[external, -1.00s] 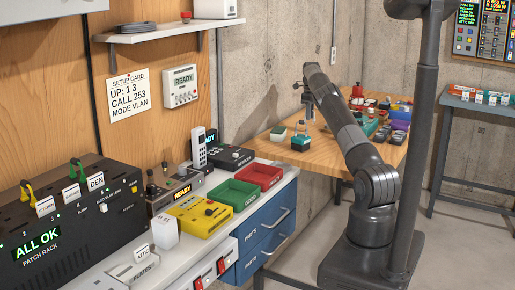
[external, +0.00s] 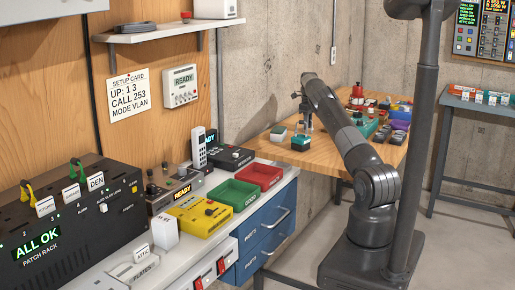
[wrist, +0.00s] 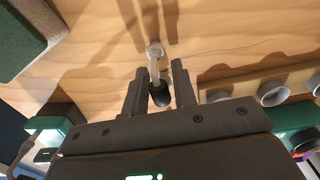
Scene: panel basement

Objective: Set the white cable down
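The white cable (wrist: 154,56) shows in the wrist view as a short pale length with a black end piece, over the wooden table (wrist: 95,80). The black end piece lies between the two fingers of my gripper (wrist: 159,72), with narrow gaps seen on both sides. The fingers stand apart and look open. In the external view my gripper (external: 304,122) is low over the left part of the wooden table, beside a teal-and-white block. The cable is too small to make out there.
A row of round holders (wrist: 273,94) lies to the right in the wrist view. Several coloured items crowd the table's back right; its front strip is clear.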

